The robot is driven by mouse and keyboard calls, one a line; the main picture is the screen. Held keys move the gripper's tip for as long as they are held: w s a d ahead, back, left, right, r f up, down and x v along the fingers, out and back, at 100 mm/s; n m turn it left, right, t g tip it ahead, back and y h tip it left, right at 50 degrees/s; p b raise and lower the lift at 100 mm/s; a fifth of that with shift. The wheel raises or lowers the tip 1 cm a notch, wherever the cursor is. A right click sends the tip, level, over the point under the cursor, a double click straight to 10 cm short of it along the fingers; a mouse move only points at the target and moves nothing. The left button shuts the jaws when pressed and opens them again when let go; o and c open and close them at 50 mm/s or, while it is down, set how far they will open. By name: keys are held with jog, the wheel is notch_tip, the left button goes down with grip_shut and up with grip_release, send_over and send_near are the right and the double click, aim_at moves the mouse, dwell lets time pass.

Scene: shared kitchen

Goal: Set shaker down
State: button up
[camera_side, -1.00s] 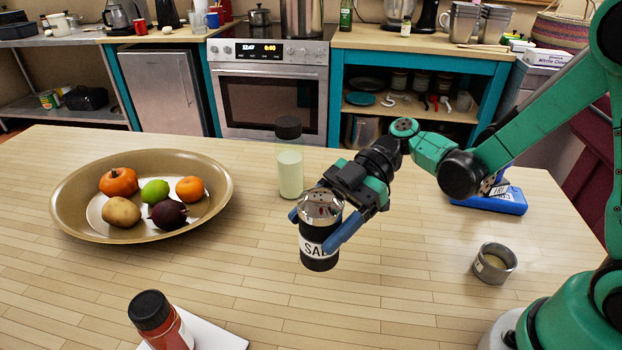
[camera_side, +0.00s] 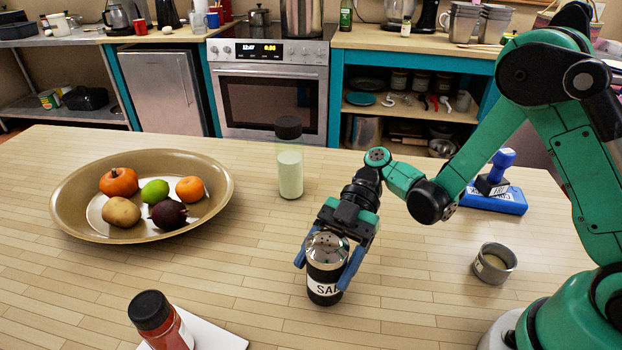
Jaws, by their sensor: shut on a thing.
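The shaker (camera_side: 324,283) is a dark cylinder with a shiny perforated metal top and a white label with dark letters. It is upright near the middle front of the wooden table (camera_side: 240,290). My gripper (camera_side: 327,280) is shut on it, with one blue finger on each side of its body. The shaker's base is at or very close to the tabletop; I cannot tell whether it touches. Part of the label is hidden behind the right finger.
A wide bowl (camera_side: 70,215) of fruit and vegetables stands at left. A bottle (camera_side: 290,175) with a dark cap stands behind the gripper. A small metal cup (camera_side: 506,262) and a blue stamp pad (camera_side: 508,203) are at right.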

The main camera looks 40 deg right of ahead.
jog(key=shift+f, duration=0.7)
dwell(0.3)
jog(key=o, duration=1.4)
jog(key=shift+w+d, duration=0.1)
